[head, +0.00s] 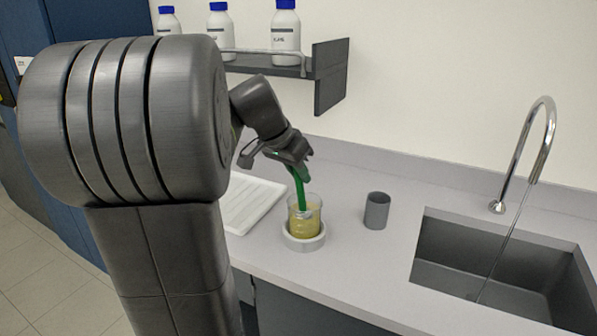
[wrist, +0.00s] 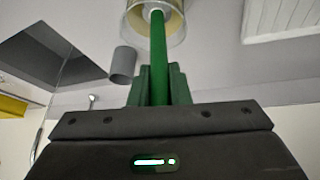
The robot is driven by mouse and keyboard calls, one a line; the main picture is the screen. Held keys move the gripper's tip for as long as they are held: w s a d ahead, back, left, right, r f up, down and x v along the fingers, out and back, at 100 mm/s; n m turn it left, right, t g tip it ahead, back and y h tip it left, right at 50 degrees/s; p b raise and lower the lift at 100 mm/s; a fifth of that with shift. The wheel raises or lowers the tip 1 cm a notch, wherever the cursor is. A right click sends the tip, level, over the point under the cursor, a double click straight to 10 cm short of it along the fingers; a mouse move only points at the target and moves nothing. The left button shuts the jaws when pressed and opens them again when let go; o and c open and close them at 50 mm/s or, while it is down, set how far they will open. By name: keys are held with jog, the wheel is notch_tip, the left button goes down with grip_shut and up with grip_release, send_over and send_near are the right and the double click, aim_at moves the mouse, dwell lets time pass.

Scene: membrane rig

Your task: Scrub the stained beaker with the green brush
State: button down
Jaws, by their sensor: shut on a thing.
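My gripper (head: 296,162) is shut on the green brush (head: 299,188), whose handle slants down into the stained beaker (head: 316,212). The beaker is clear with yellowish staining and stands upright in a pale round holder (head: 304,242) on the counter. The brush head is inside the beaker and mostly hidden by its wall. In the wrist view the green brush handle (wrist: 158,55) runs from between the jaws (wrist: 158,88) into the beaker (wrist: 178,22).
A grey cup (head: 376,211) stands right of the beaker. A white ribbed tray (head: 252,204) lies to its left. A sink (head: 490,268) with a tall tap (head: 545,130) is at right. A shelf (head: 331,75) with white bottles (head: 286,30) hangs behind.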

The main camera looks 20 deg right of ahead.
jog(key=shift+f, duration=0.3)
jog(key=shift+w, duration=0.15)
